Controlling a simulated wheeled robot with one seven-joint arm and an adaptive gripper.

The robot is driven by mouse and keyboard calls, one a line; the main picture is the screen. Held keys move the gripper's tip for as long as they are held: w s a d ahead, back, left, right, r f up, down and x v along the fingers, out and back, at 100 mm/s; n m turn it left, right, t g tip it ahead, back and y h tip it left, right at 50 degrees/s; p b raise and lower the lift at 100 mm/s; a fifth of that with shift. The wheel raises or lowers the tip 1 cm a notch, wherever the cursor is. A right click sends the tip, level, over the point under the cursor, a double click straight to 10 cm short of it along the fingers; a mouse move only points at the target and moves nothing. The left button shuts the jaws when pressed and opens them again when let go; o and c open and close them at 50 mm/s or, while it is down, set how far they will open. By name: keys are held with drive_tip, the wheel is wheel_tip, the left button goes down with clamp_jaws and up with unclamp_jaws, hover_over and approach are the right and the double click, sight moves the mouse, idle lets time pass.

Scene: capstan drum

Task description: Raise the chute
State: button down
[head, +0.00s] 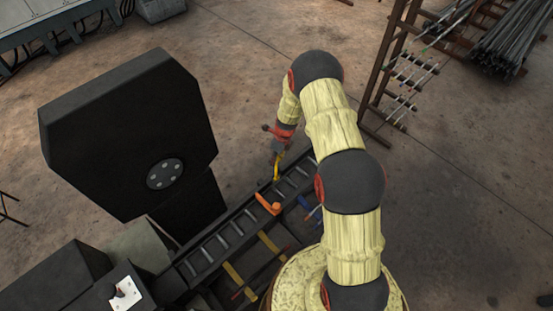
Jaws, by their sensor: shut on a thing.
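The chute (237,228) is a long dark trough with grey cross rollers. It runs from the lower left up to the middle right, partly hidden behind my arm. An orange bent piece (267,204) sits at its middle. My gripper (279,152) is above the far side of the chute, small in the picture and pointing down. It is shut on a slim yellow piece (277,170) that stands at the chute's far edge. Whether this yellow piece is fixed to the chute cannot be told. The fingertips are too small to make out.
A large black machine (130,130) with a round bolted hub stands left of the chute. Dark boxes (50,280) stand at lower left. A rusty rack (400,75) with rods is at the upper right. Bare floor (235,50) lies behind the chute and at right.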

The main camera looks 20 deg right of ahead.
drive_tip(key=shift+w+d+r, duration=0.1)
drive_tip(key=shift+w+r, duration=0.05)
drive_tip(key=shift+w, duration=0.1)
drive_tip(key=c, duration=1.9)
unclamp_jaws()
drive_tip(key=o, duration=0.4)
drive_tip(key=shift+s, duration=0.1)
drive_tip(key=shift+o, duration=0.2)
wheel_tip(320, 180, up, 12)
drive_tip(key=s+d, duration=0.1)
drive_tip(key=shift+d+f, duration=0.2)
drive_tip(key=shift+d, duration=0.05)
drive_tip(key=shift+s, duration=0.1)
